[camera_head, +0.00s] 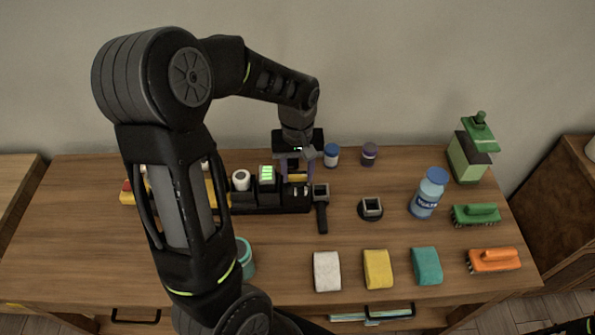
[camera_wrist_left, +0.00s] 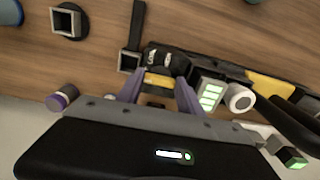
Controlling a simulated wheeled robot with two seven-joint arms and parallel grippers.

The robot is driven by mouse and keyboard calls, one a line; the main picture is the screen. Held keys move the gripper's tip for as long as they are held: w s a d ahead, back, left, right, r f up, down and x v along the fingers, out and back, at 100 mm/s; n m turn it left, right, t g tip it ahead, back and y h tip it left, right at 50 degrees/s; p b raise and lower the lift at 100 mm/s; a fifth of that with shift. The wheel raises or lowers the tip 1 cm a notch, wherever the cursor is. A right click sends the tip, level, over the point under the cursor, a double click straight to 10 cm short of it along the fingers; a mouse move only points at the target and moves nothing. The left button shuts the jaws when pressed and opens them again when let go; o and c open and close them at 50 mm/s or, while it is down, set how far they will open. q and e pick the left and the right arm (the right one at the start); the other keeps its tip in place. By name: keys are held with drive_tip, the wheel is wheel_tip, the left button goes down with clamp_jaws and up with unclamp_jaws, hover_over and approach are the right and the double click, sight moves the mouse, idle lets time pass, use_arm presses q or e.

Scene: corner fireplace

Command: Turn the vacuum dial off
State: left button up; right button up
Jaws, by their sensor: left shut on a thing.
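The black vacuum (camera_head: 270,209) lies along the back of the table, with a block showing lit green bars (camera_head: 267,173) on its top. Its black end in the left wrist view (camera_wrist_left: 172,59) carries small white markings. A yellow bar (camera_wrist_left: 158,80), which appears to be the dial, sits beside that end. My left gripper (camera_head: 296,172) points down at the vacuum's right end. Its purple fingers also show in the left wrist view (camera_wrist_left: 160,84), one on each side of the yellow bar, and it is shut on it. My right gripper is out of view.
A black attachment (camera_head: 321,212) and a round one (camera_head: 371,208) lie right of the vacuum. Two small jars (camera_head: 331,155) stand behind. A blue bottle (camera_head: 429,192), brushes (camera_head: 494,260) and sponges (camera_head: 377,269) occupy the right side. A teal cup (camera_head: 246,262) is partly behind my arm.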

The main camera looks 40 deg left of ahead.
sight(298, 176)
use_arm(q)
drive_tip(key=o, duration=1.4)
wheel_tip(298, 176, up, 8)
drive_tip(key=shift+f+b, duration=0.1)
drive_tip(key=shift+b, duration=0.2)
